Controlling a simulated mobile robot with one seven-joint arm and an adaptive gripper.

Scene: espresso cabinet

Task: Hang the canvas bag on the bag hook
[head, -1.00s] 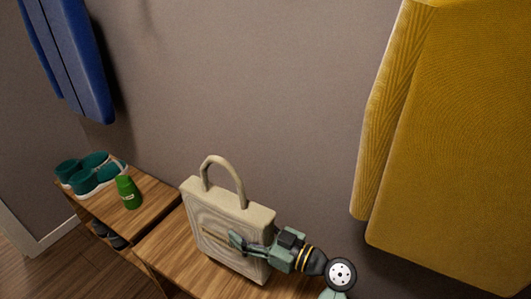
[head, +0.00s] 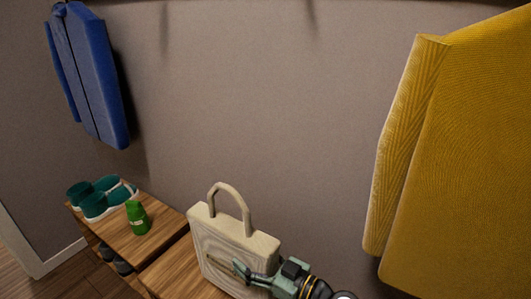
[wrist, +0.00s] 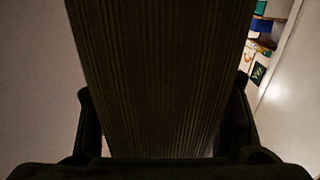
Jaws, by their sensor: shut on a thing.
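The canvas bag (head: 228,237) is cream-coloured and boxy, with one looped handle (head: 229,193) standing up from its top. It is upright in front of the wall, over the wooden bench; its bottom is cut off, so I cannot tell whether it touches. My gripper (head: 247,274) is shut on the bag's body, low on its right side. In the wrist view the bag (wrist: 150,75) fills the middle as a dark ribbed panel between the two fingers. I cannot make out the bag hook; only shadow streaks show on the upper wall.
A yellow coat (head: 465,160) hangs close at the right. A blue jacket (head: 95,75) hangs at the upper left. A green bottle (head: 137,219) and teal shoes (head: 100,197) stand on the wooden bench (head: 165,229). The wall (head: 270,100) above the bag is clear.

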